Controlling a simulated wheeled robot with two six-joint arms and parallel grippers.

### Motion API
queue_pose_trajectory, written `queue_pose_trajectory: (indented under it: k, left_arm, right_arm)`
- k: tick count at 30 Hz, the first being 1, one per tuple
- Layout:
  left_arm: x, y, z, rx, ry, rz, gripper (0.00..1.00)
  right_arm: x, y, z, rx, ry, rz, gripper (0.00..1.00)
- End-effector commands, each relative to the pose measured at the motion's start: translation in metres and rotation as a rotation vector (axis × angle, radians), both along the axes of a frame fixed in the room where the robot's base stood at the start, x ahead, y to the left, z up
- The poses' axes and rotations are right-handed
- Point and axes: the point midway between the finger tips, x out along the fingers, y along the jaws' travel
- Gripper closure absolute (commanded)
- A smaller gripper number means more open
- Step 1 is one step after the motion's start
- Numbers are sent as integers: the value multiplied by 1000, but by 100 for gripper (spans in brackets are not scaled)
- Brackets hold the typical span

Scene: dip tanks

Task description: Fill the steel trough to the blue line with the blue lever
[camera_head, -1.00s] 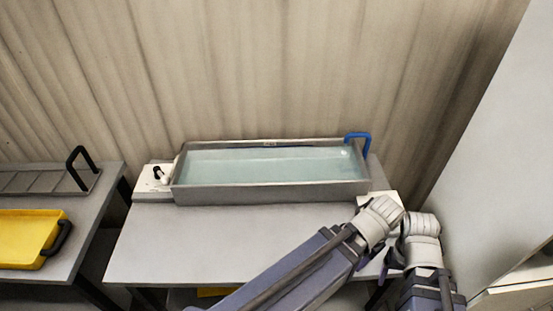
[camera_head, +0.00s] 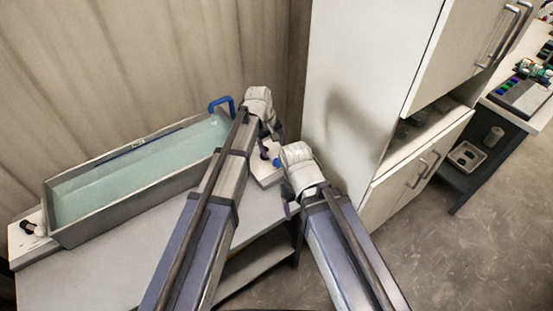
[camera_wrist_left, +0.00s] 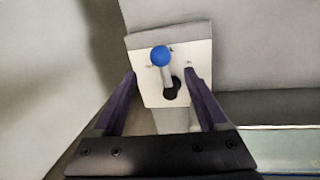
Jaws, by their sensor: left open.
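The steel trough (camera_head: 125,202) stands on the table at left in the head view, with pale water (camera_head: 130,172) in it. A small bluish mark (camera_head: 138,143) shows on its far inner wall; the water level against it is hard to judge. The blue lever (camera_head: 276,162), a ball-topped stick on a white plate, is at the trough's right end. In the left wrist view the blue lever (camera_wrist_left: 160,57) stands between the fingers of my open left gripper (camera_wrist_left: 160,78), with gaps either side. My right gripper (camera_head: 289,204) is near the plate, its jaws unclear.
A blue curved spout or handle (camera_head: 222,104) is at the trough's far right corner. A black lever (camera_head: 30,228) on another white plate is at its left end. A white cabinet (camera_head: 365,90) stands close on the right. The floor (camera_head: 450,250) is clear at lower right.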

Motion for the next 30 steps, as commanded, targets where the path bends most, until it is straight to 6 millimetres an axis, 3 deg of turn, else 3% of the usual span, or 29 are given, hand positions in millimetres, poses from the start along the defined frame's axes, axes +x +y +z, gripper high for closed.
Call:
queue_pose_trajectory:
  k: [8,21,30]
  left_arm:
    - [0,-2,-16,1,0,-4,24]
    - [5,-11,-70,2,0,-5,24]
    - [6,-13,-77,2,0,-5,24]
  right_arm:
    - [0,0,-16,0,0,0,24]
    - [0,0,-70,0,0,0,24]
    - [0,0,-77,0,0,0,24]
